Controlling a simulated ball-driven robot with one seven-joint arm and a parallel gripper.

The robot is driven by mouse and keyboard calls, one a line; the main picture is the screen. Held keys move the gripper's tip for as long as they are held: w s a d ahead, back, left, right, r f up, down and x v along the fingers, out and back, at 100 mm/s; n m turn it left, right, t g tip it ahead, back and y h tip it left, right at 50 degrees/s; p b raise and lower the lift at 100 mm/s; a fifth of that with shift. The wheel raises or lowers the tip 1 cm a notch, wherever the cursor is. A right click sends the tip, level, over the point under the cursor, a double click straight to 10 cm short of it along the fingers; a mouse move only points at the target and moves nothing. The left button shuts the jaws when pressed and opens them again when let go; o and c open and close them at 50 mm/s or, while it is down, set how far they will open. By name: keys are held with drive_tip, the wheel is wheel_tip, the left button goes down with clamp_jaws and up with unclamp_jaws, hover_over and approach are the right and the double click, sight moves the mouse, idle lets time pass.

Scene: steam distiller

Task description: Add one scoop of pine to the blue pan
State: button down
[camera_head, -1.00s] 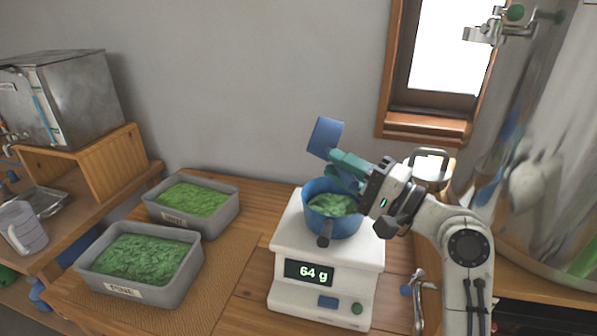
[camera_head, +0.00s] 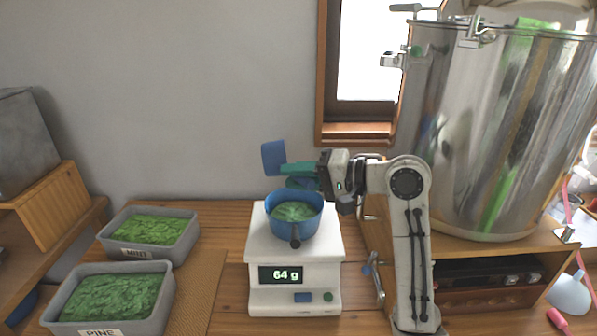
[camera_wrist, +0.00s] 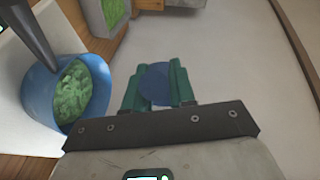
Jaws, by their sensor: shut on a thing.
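My gripper (camera_head: 300,175) is shut on a blue scoop (camera_head: 273,158), held above and behind the blue pan. Part of the scoop also shows between the teal fingers in the wrist view (camera_wrist: 155,85). The inside of the scoop is hidden. The blue pan (camera_head: 308,224) stands on the white scale (camera_head: 324,250) with chopped green material (camera_head: 296,210) in it. The scale reads 64 g. In the wrist view the pan (camera_wrist: 40,92) is to the left of the fingers. The pine box (camera_head: 168,292), labelled PINE, stands at the front left, full of green material.
A grey MINT box (camera_head: 190,240) stands behind the pine box. A large metal vessel (camera_head: 480,130) on a wooden stand is at the right. A wooden shelf (camera_head: 60,205) is at the far left.

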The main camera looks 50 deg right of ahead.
drive_tip(key=shift+w+a+r+n+g+h+p, duration=0.15)
drive_tip(key=shift+r+g+p, duration=0.05)
drive_tip(key=shift+r+g, duration=0.25)
drive_tip(key=shift+w+a+r+n+g+h+p, duration=0.1)
drive_tip(key=shift+w+r+n+g+h+p, duration=0.05)
drive_tip(key=shift+r+g, duration=0.25)
drive_tip(key=g+h+p, duration=0.1)
drive_tip(key=g+p, duration=0.1)
drive_tip(key=w+a+r+n+g+h+p, duration=0.1)
drive_tip(key=g+h+p, duration=0.1)
drive_tip(key=p, duration=0.1)
drive_tip(key=w+a+n+g+h+p, duration=0.1)
drive_tip(key=g+p, duration=0.1)
drive_tip(key=p, duration=0.1)
drive_tip(key=shift+w+a+r+g+h, duration=0.1)
drive_tip(key=shift+w+r+g+h, duration=0.15)
drive_tip(key=shift+r+g+h, duration=0.1)
drive_tip(key=shift+p, duration=0.35)
drive_tip(key=shift+w+a+f+n+g+h+p, duration=0.15)
drive_tip(key=shift+f+n+g+h+p, duration=0.05)
drive_tip(key=shift+g+h+p, duration=0.4)
drive_tip(key=shift+w+a+f+n+g+h+p, duration=0.2)
drive_tip(key=shift+g+h+p, duration=0.15)
drive_tip(key=shift+g+p, duration=0.35)
drive_tip(key=shift+w+a+f+n+g+h+p, duration=0.1)
drive_tip(key=shift+w+f+n+g+h+p, duration=0.1)
drive_tip(key=shift+g+h+p, duration=0.4)
